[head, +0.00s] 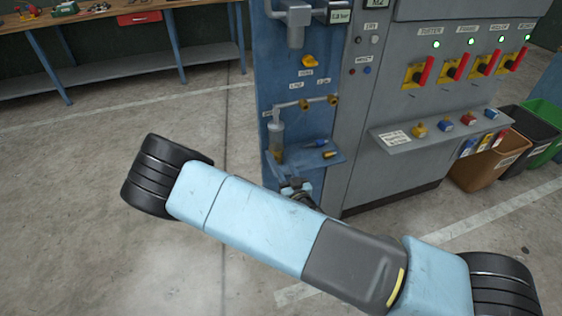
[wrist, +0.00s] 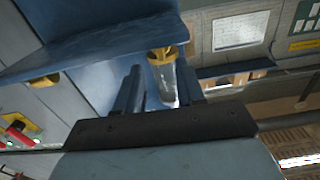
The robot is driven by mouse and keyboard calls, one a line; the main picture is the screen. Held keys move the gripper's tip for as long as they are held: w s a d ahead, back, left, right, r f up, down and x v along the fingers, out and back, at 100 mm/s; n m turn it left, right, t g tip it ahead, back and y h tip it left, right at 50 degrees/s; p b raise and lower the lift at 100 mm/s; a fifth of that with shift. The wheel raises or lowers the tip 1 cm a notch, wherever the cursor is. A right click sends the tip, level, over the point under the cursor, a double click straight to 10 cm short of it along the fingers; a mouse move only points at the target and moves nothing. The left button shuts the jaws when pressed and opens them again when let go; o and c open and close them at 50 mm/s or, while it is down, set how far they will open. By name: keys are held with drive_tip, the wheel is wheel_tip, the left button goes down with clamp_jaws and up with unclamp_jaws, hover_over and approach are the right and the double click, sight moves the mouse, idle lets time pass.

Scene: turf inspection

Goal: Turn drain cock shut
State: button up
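A clear filter bowl hangs from a pipe on the blue panel in the head view (head: 277,132). A brass fitting (head: 278,156) at its lower end looks like the drain cock; its handle position cannot be made out. In the wrist view, turned roughly upside down, the brass fitting (wrist: 161,55) and clear bowl (wrist: 167,86) appear between the fingers of my gripper (wrist: 160,88). The fingers are apart, with no visible contact. In the head view my gripper (head: 296,187) is low by the panel, partly hidden by my arm.
A small blue shelf (head: 325,153) with tools juts out right of the bowl; its edge is close to my fingers in the wrist view. Brass valves (head: 304,105) sit on the pipe above. A grey cabinet (head: 361,120) with red-handled switches stands to the right.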

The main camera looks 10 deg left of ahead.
sight(280, 161)
drive_tip(key=shift+x, duration=3.15)
drive_tip(key=shift+d, duration=0.1)
drive_tip(key=shift+c, duration=0.2)
drive_tip(key=c, duration=0.6)
drive_tip(key=shift+c, duration=0.2)
drive_tip(key=shift+n, duration=2.9)
drive_tip(key=shift+a, duration=0.2)
drive_tip(key=shift+s, duration=0.1)
